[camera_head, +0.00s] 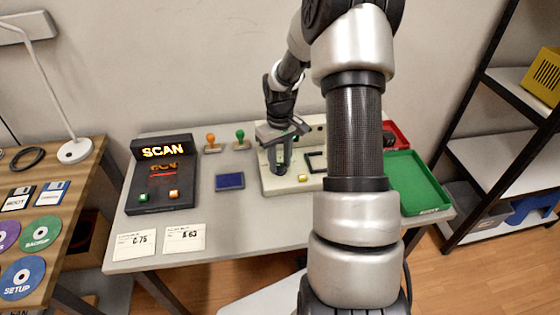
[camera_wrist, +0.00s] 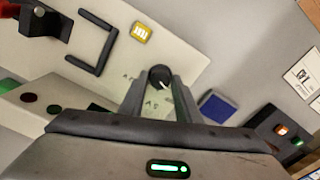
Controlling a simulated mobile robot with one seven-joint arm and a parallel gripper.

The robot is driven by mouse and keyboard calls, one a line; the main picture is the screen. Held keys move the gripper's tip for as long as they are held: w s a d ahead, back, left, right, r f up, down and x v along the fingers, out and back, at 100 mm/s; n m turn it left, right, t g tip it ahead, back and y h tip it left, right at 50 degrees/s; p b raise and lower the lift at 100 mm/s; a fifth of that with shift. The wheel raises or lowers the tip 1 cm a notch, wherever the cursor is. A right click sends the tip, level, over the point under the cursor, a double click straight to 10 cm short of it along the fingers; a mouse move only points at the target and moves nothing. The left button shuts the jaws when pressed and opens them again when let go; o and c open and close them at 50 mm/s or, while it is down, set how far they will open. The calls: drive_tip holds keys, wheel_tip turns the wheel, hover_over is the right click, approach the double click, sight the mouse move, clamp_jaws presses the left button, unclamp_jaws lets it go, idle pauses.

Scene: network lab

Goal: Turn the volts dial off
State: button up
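A round black dial (camera_wrist: 160,77) with a white pointer mark sits on a beige panel (camera_wrist: 205,50); faint lettering near it is too small to read. My gripper (camera_wrist: 160,90) is over the panel in the wrist view, its two fingers on either side of the dial with small gaps showing. I cannot tell how deep the fingertips reach around it.
The panel also bears a yellow button (camera_wrist: 141,32) and a black bracket handle (camera_wrist: 95,42). A blue pad (camera_head: 230,181), two stamps and a black SCAN box (camera_head: 160,190) are to the left. A green tray (camera_head: 415,183) is to the right, partly behind my arm.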

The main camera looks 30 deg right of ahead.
sight(280, 165)
drive_tip(key=shift+o, duration=1)
wheel_tip(280, 165, up, 18)
drive_tip(key=p, duration=0.2)
drive_tip(key=shift+f, duration=0.25)
